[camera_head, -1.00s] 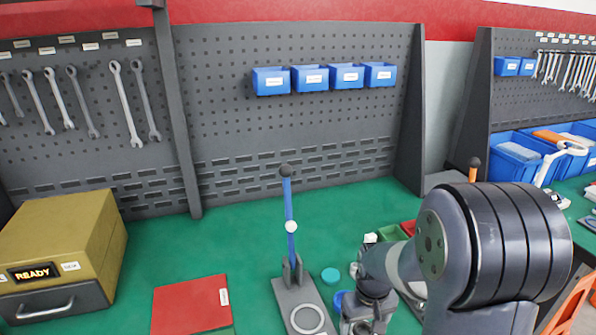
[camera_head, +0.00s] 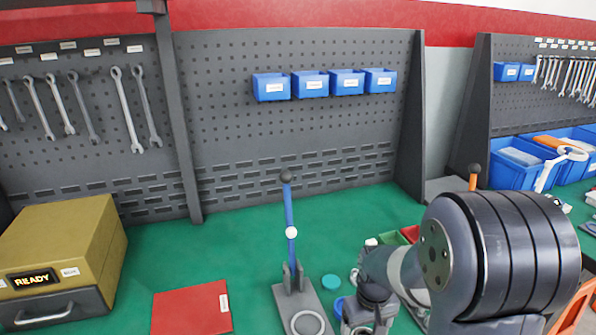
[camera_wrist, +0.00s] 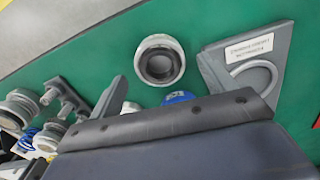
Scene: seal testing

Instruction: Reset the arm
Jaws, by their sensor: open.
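My arm fills the lower right of the head view, and its end points down at the green bench (camera_head: 250,232). My gripper (camera_wrist: 160,78) shows in the wrist view as two grey fingers standing apart. It is open, and nothing is held between the fingers. A round pale ring-shaped part with a dark middle (camera_wrist: 160,61) shows beyond the gap, on the bench. A grey base plate with a label and a ring (camera_wrist: 250,68) is to its right. The fingertips' height above the bench is hard to tell.
A lever press with a blue handle (camera_head: 290,222) stands left of my arm. A red sheet (camera_head: 192,309) and a yellow tester reading READY (camera_head: 62,240) are farther left. Small parts (camera_wrist: 22,105) crowd the wrist view's left. Blue bins (camera_head: 310,84) hang on the pegboard.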

